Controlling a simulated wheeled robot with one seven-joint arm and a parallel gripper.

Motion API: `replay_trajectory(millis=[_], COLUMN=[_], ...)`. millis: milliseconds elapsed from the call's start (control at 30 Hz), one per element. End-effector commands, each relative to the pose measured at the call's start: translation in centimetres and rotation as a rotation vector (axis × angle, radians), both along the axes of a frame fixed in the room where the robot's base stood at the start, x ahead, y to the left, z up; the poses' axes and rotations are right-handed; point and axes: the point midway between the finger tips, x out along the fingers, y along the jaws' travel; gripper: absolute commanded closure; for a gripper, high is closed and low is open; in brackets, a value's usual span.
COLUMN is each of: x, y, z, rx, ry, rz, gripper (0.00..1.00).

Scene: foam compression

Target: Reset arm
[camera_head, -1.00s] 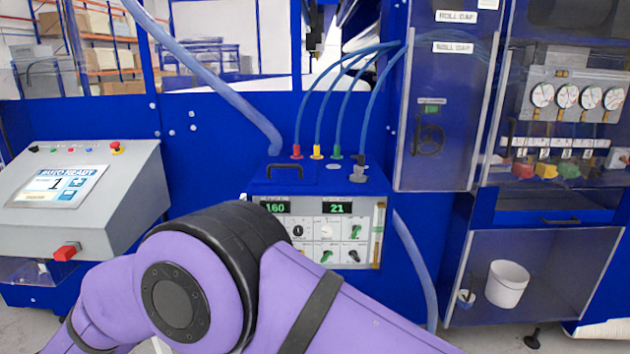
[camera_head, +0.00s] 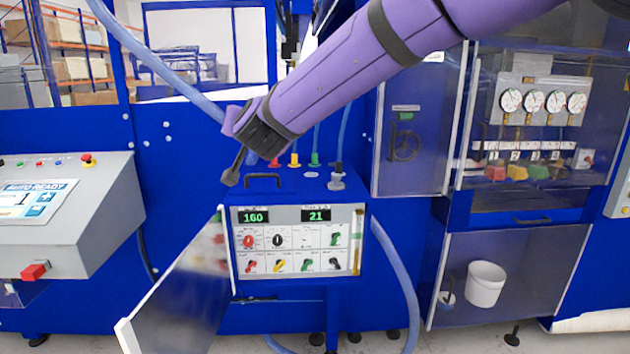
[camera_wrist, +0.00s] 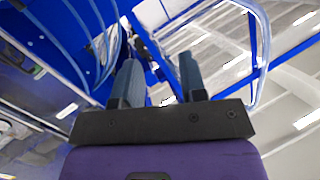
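My purple arm (camera_head: 350,75) reaches in from the upper right of the head view, pointing down to the left. My gripper (camera_head: 232,178) is at its end, in front of the top left of the blue control box, near the black handle (camera_head: 263,182). I cannot tell whether it touches anything. In the wrist view its two fingers stand apart with nothing between them (camera_wrist: 158,72). The control box panel (camera_head: 297,241) shows 160 and 21 above several knobs. Its clear door (camera_head: 180,295) hangs open to the left.
A grey console (camera_head: 70,215) with a screen and red button stands at the left. Blue hoses run behind my arm and beside the box. At the right are a clear-covered cabinet (camera_head: 420,130), pressure gauges (camera_head: 543,101) and a white bucket (camera_head: 486,284).

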Motion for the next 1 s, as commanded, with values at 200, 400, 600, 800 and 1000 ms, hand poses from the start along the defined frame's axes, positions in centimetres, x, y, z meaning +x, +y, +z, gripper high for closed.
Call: replay_trajectory(millis=[200, 400, 600, 800, 1000], x=[-2.2, -6.0, -11.3, -17.9, -25.5], y=[-8.9, -16.9, -24.9, -32.4, -38.9], z=[2.9, 3.4, 2.3, -0.1, -3.4], rx=[-0.072, -0.160, -0.253, -0.341, -0.412], ry=[0.075, 0.182, 0.317, 0.481, 0.667], rz=[0.070, 0.102, 0.092, 0.045, -0.041], gripper=[0.61, 0.61, 0.61, 0.61, 0.61])
